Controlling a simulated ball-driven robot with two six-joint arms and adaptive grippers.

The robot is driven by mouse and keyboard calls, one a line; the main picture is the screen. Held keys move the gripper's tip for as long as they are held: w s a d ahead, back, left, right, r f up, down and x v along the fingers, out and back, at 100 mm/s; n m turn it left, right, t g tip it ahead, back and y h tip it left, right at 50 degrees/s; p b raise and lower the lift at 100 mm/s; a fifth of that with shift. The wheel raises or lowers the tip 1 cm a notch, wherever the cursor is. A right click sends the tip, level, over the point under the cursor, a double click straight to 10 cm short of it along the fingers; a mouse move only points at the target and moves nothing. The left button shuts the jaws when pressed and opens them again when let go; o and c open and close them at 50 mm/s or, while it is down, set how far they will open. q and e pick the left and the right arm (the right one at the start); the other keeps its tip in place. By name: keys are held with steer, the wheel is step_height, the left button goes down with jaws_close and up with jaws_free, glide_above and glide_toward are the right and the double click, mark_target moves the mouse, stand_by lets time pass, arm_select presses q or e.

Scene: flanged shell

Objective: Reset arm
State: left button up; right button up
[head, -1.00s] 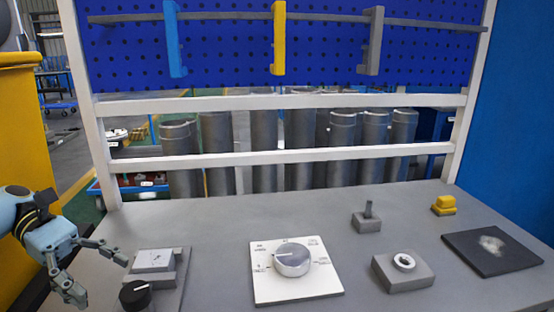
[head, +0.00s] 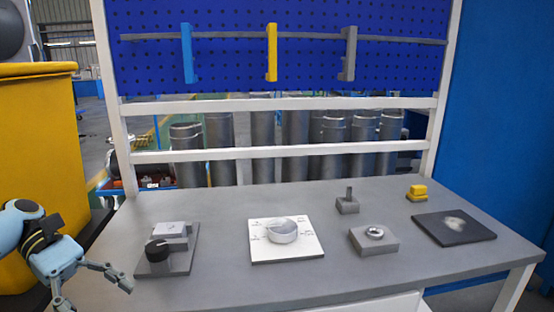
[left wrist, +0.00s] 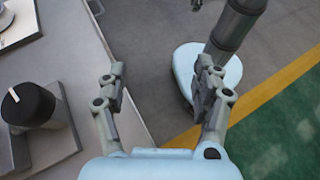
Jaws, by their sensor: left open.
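My left gripper (head: 95,288) is at the lower left of the head view, beside the left edge of the grey table (head: 215,289). Its fingers are spread and empty. In the left wrist view the open fingers (left wrist: 160,92) have a gap between them over the table edge and the floor. A grey block with a black knob (head: 157,250) stands on the table to the right of the gripper, apart from it. The knob also shows at the left of the left wrist view (left wrist: 28,103). My right gripper is in neither view.
A white dial plate (head: 286,253) lies mid-table. To its right are a block with a ring (head: 373,240), a block with a peg (head: 347,204), a yellow piece (head: 416,192) and a dark pad (head: 454,228). A yellow cabinet (head: 45,170) stands at the left.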

arm_select(q)
steer(key=s+d+f+m+t+y, duration=0.1)
steer(key=s+d+f+m+y, duration=0.5)
steer(key=s+f+m+y, duration=0.45)
steer(key=s+a+r+m+t+y, duration=0.1)
steer(key=s+r+m+t+y, duration=0.2)
steer(key=s+r+m+t, duration=0.5)
step_height(320, 180, down, 26)
steer(key=s+a+r+n+g+b, duration=0.1)
steer(key=s+a+n+g+b, duration=0.1)
steer(key=a+n+g+b, duration=0.15)
steer(key=s+f+g+b, duration=0.1)
steer(key=s+f+b, duration=0.2)
steer(key=s+f, duration=1.5)
step_height(320, 180, down, 4)
steer(key=shift+s+a+r, duration=0.2)
steer(key=shift+s, duration=0.2)
